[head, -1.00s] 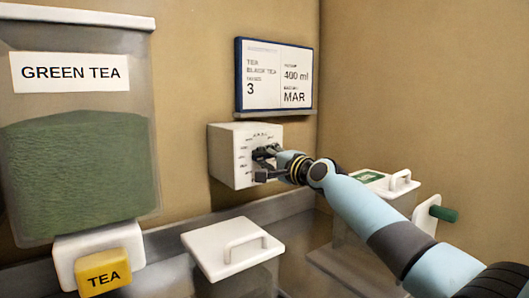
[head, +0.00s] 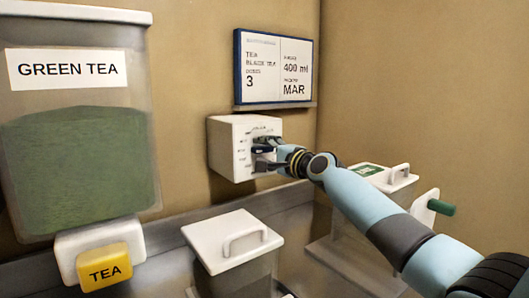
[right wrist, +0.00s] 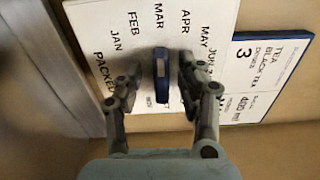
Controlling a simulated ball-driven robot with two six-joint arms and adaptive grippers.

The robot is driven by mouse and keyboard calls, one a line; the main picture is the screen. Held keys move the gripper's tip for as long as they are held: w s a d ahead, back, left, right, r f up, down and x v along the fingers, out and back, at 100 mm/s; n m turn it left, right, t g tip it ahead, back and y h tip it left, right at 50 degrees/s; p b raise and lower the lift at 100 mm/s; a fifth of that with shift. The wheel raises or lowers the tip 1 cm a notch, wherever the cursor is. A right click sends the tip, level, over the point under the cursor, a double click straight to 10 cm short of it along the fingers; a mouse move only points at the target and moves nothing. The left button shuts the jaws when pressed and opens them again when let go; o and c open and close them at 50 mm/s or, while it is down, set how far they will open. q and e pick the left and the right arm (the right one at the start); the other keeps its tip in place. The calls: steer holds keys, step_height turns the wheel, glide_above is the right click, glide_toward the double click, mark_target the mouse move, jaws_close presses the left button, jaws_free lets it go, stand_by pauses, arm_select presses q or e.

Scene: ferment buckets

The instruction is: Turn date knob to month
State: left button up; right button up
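The date knob (right wrist: 161,77) is a dark blue bar with a pale mark on a white dial box (head: 228,150) on the wall. In the right wrist view month labels ring it, and the bar stands upright in line with MAR (right wrist: 158,14). My right gripper (right wrist: 160,68) has one finger on each side of the knob, with gaps showing, so it is open around it. In the head view the right gripper (head: 264,155) covers much of the dial. My left gripper is in neither view.
A card (head: 274,68) above the dial box reads black tea, 3, 400 ml and MAR.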

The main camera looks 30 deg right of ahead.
steer(key=shift+s, duration=0.15)
steer(key=s+d, duration=0.1)
steer(key=s, duration=1)
steer(key=shift+s+d, duration=0.25)
steer(key=shift+s, duration=0.05)
steer(key=shift+s, duration=0.1)
